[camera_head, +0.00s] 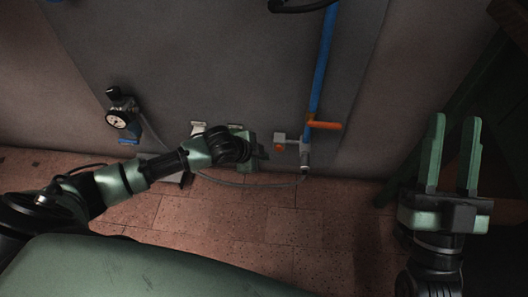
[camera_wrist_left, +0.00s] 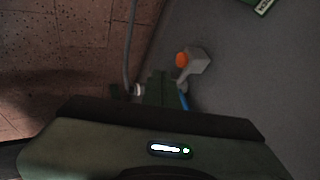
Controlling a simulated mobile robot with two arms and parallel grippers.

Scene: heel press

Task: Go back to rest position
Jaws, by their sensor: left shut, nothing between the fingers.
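My left gripper (camera_head: 262,157) is near the lower part of the grey wall panel, its arm reaching in from the left. It is shut and empty, to the left of a small grey box with an orange button (camera_head: 280,147). In the left wrist view its fingers (camera_wrist_left: 160,85) are dark and close together, with the grey box (camera_wrist_left: 197,62) beyond them to the right. I cannot tell whether they touch anything. My right gripper (camera_head: 455,150) is at the right, open and empty, its two green fingers pointing up in the picture.
A blue pipe (camera_head: 323,65) with an orange handle (camera_head: 324,124) runs down the grey panel (camera_head: 220,60). A round gauge (camera_head: 117,119) is at the left. A grey hose (camera_head: 245,185) hangs low across the panel. The tiled floor (camera_head: 265,225) has clear room.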

